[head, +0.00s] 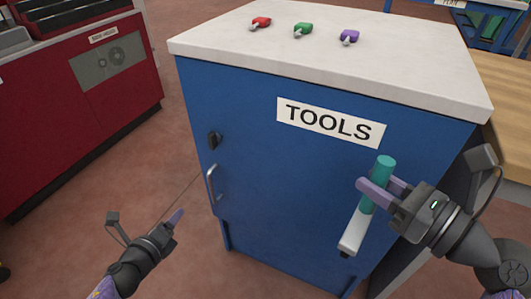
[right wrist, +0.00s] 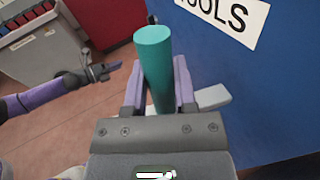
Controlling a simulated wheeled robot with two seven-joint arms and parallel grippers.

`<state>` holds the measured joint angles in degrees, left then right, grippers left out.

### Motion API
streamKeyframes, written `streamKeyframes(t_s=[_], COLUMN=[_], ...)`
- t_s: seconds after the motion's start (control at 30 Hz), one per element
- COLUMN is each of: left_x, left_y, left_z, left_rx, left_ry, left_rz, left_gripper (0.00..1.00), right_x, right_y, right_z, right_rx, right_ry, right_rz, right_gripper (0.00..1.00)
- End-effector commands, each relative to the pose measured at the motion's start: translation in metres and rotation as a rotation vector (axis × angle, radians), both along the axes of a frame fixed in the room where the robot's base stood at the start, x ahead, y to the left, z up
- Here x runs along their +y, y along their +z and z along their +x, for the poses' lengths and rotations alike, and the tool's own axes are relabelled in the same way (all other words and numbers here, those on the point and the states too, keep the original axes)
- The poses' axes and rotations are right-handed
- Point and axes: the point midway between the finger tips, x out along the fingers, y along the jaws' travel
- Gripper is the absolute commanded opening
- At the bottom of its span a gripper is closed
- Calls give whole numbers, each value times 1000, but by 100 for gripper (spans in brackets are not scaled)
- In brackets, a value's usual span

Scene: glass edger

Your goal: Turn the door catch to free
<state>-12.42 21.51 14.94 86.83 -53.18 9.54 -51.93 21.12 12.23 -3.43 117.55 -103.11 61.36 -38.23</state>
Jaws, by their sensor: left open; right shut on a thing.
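The blue tools cabinet (head: 250,120) stands in front of me with its door shut. A small black door catch (head: 214,139) sits near the door's left edge, above a silver bar handle (head: 212,183). I cannot tell which way the catch is turned. My left gripper (head: 176,217) is open and empty, low and to the left of the handle, apart from the door. My right gripper (head: 374,192) is shut on a teal-handled tool (head: 385,170) with a pale end, in front of the cabinet's right part. The tool also shows in the right wrist view (right wrist: 155,65).
Red, green and purple small items (head: 302,30) lie on the cabinet's white top (head: 400,60). A red machine (head: 90,90) stands at the left and a wooden bench (head: 505,110) at the right. The floor (head: 70,220) left of the cabinet is clear.

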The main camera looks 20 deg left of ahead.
Motion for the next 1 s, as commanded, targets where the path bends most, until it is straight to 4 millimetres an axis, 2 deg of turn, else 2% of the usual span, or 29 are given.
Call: streamKeyframes(t_s=[0.03, 0.13, 0.2, 0.3, 0.43, 0.7, 0.83, 1.0], left_x=[2, -1, -5, -9, -11, -16, -18, -19], left_y=[12, 56, 79, 98, 107, 105, 104, 104], left_z=[15, 33, 39, 44, 65, 137, 154, 162], left_rx=[-62, -170, -221, -258, -270, -266, -265, -263], left_ry=[-80, -211, -263, -299, -307, -302, -302, -304], left_rz=[174, 528, 715, 867, 905, 899, 896, 896], left_gripper=[56, 56, 56, 56, 56, 56, 56, 56], right_x=[10, 27, 35, 41, 43, 42, 42, 42], right_y=[-19, -28, -31, -30, -27, -33, -38, -39], right_z=[7, 16, 20, 22, 22, 23, 23, 23], right_rx=[8, 13, 14, 15, 14, 18, 21, 21], right_ry=[10, 25, 31, 36, 37, 37, 37, 37], right_rz=[2, 1, 1, 2, 2, 2, 2, 2], right_gripper=[0, 0, 0, 0, 0, 0, 0, 0])
